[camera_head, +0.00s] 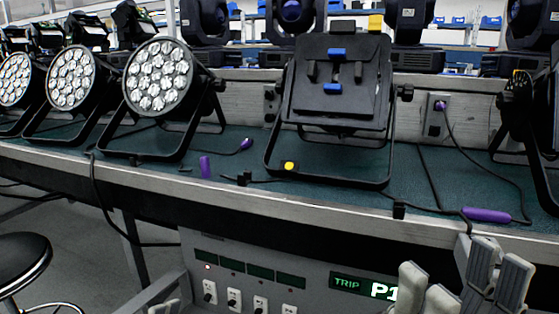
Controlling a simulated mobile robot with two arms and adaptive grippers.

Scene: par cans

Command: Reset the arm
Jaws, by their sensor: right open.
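My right gripper (452,276) shows at the bottom right, with pale grey fingers spread apart and nothing between them. It is in front of the bench edge and the control panel (318,265), apart from the lamps. A small pale grey part at the bottom left looks like the tip of my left gripper (165,306); the rest is out of frame. A par can with its back turned (335,85) stands on the bench at the centre.
The bench (235,187) has a green top and a pale front edge. Purple-ended cables (487,215) lie on it, one near the edge above my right gripper. A par can (72,78) stands further left. A black stool (22,260) is at the lower left.

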